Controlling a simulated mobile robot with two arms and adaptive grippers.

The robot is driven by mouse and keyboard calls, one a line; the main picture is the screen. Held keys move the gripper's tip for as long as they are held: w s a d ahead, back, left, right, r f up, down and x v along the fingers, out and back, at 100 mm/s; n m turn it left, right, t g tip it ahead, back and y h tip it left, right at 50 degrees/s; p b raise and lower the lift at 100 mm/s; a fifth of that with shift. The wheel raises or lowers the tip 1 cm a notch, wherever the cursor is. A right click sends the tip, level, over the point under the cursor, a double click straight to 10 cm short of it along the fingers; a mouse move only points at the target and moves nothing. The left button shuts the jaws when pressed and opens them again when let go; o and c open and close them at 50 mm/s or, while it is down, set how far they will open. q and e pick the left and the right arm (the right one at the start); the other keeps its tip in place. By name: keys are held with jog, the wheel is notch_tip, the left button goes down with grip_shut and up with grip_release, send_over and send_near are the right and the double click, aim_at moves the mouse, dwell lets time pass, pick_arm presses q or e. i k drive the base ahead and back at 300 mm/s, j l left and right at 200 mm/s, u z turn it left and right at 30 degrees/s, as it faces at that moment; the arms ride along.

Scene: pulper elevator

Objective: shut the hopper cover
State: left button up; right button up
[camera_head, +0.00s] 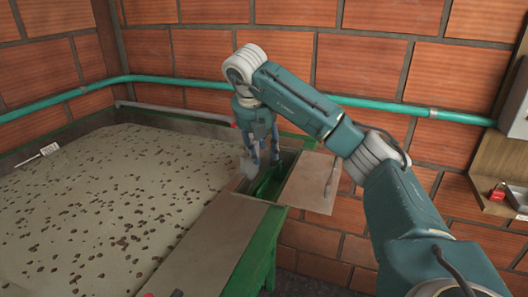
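The hopper (267,186) shows as a green-lined rectangular opening in a green frame, near the centre of the view. A flat tan panel (306,184) with a thin handle-like bar (331,178) lies to the right of the opening; it looks like the cover, laid open. My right gripper (262,164) points down over the far part of the opening. Its fingers look apart, with no object clearly held between them. The gripper hides part of the opening, and I cannot tell whether it touches the rim. My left gripper is not in view.
A wide bed (110,200) of pale material with brown spots fills the left. A tan board (212,240) lies in front of the hopper. A teal pipe (370,103) runs along the brick wall behind. A red padlock-like object (497,193) sits on a wooden shelf at right.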

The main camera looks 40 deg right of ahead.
aim_at(312, 186)
jog(key=k, duration=1.5)
